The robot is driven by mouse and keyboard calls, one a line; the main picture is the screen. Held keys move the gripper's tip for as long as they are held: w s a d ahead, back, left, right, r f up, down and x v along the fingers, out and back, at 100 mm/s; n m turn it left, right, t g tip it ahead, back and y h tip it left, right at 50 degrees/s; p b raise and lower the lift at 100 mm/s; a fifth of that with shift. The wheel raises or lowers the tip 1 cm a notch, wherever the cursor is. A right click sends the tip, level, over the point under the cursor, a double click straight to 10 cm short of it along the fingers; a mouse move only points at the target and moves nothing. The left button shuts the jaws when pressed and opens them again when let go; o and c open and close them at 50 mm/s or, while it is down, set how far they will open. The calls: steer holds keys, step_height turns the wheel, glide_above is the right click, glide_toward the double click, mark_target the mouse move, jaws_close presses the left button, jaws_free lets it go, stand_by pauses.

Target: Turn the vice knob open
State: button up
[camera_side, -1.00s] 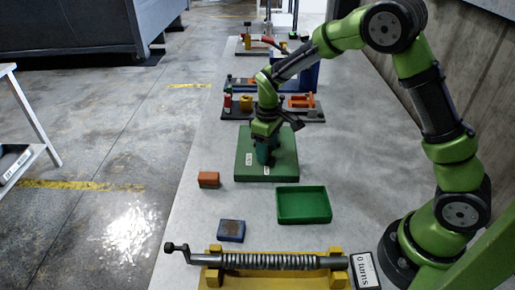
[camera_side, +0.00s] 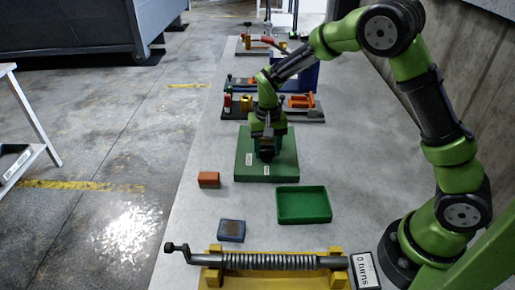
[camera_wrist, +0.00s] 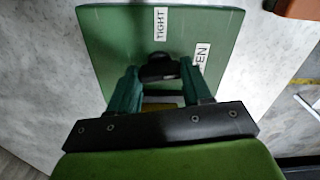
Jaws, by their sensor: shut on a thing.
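The vice knob (camera_wrist: 158,68) is a dark round piece on a green base plate (camera_wrist: 110,45), seen between my fingers in the wrist view. My gripper (camera_wrist: 160,84) points down over the plate with its dark green fingers on either side of the knob, shut on it. A "TIGHT" label (camera_wrist: 160,24) lies just beyond the knob. A second label (camera_wrist: 203,52), partly hidden by the right finger, shows "EN". In the side view my gripper (camera_side: 266,152) stands over the middle of the green plate (camera_side: 245,173) and mostly hides the knob.
A green tray (camera_side: 304,219), an orange-brown block (camera_side: 208,179) and a blue block (camera_side: 232,231) lie nearer the camera. A screw shaft with crank (camera_side: 283,261) lies at the front beside a "0 turns" sign (camera_side: 365,270). Boards with small parts (camera_side: 273,114) stand behind.

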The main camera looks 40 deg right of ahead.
mark_target(267, 150)
steer(key=shift+m, duration=1.1)
steer(key=o, duration=1.1)
steer(key=shift+c, duration=0.2)
step_height(267, 150, up, 17)
